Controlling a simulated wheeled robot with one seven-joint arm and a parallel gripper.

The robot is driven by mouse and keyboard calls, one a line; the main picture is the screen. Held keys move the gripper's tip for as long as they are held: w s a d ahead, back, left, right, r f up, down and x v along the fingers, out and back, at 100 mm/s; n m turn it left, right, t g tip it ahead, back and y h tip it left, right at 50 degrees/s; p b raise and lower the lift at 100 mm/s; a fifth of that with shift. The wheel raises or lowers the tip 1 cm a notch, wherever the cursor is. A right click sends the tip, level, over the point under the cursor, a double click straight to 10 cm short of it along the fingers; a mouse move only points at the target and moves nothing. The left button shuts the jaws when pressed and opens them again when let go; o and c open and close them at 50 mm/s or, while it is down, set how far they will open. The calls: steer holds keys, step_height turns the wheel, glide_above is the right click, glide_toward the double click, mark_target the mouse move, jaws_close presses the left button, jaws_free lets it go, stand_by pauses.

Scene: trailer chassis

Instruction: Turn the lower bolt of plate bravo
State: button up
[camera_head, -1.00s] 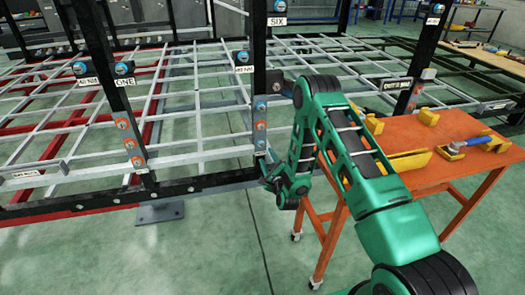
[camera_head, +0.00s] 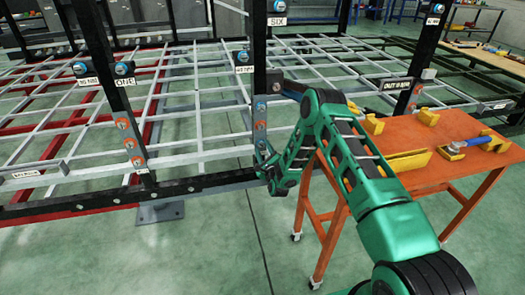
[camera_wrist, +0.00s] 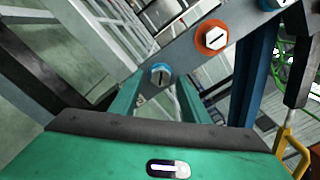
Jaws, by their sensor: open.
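A grey plate (camera_head: 262,116) with several slotted bolts stands on the middle black post in the head view. Its name label cannot be read surely. In the wrist view the plate (camera_wrist: 190,55) runs diagonally, with a blue-ringed bolt (camera_wrist: 159,75) at its lower end and an orange-ringed bolt (camera_wrist: 212,38) above it. My gripper (camera_wrist: 158,90) is open, with its green fingers on either side of the line to the lower blue bolt. Contact cannot be told. In the head view my gripper (camera_head: 264,160) is beside the plate's lower end, partly hidden by my arm.
A second bolted plate (camera_head: 130,138) is on the post to the left. A black cross rail (camera_head: 200,184) runs low along the frame. An orange table (camera_head: 425,175) with yellow holders and a blue-handled tool (camera_head: 468,142) stands to the right.

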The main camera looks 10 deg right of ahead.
steer(key=shift+w, duration=0.25)
steer(key=c, duration=1.1)
steer(key=shift+o, duration=0.2)
steer(key=shift+n, duration=0.3)
